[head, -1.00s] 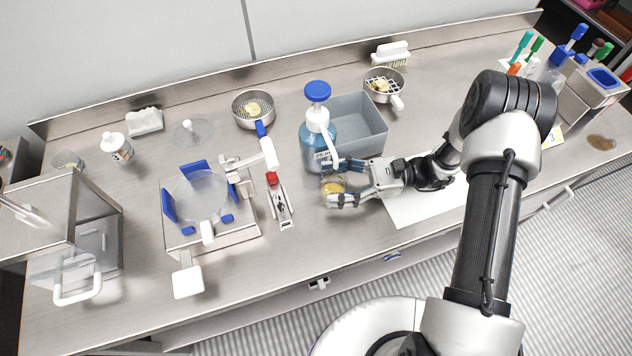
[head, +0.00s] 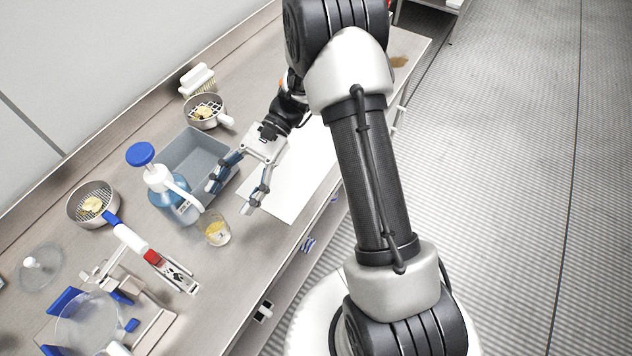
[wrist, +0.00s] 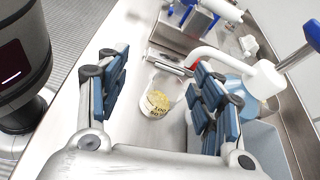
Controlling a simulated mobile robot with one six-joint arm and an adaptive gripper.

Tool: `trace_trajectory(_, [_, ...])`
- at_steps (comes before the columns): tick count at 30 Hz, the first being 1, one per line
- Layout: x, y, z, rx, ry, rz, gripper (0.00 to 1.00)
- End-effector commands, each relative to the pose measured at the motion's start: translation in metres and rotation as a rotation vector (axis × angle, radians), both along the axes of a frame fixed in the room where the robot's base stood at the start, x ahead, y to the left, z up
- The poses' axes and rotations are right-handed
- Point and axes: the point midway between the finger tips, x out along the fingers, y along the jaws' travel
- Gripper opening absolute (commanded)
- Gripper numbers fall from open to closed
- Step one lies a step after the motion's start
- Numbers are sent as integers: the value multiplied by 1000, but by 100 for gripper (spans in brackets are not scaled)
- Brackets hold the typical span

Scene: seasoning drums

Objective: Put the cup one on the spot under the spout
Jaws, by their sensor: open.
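The cup (head: 214,232) is a small clear cup with yellowish contents, standing upright on the counter. It also shows in the wrist view (wrist: 158,102), with dark print on its side. The blue pump bottle (head: 168,192) has a white spout (head: 184,194) whose tip ends close above the cup's rim in the head view; I cannot tell whether it is exactly over the cup. My gripper (head: 232,198) is open and empty, to the right of the cup and apart from it. In the wrist view the cup lies beyond the fingertips, between the two fingers. Any mark under the cup is hidden.
A grey bin (head: 196,152) stands behind the bottle, close to my gripper. A white sheet (head: 292,185) lies on the right. A red-and-silver tool (head: 172,272) and a blue-padded stand (head: 80,318) lie left of the cup. Sieve pans (head: 94,204) sit further back.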

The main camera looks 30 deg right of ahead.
Motion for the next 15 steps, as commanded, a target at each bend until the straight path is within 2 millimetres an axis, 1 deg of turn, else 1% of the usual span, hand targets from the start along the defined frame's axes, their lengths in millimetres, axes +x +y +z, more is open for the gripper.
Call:
trace_trajectory(1, [-8,-2,20,-51,-77,41,61])
trace_trajectory(6, [-40,-17,64,-219,-317,168,61])
trace_trajectory(12, [-79,-41,103,-413,-612,310,61])
trace_trajectory(15, [-98,-55,118,-510,-762,377,61])
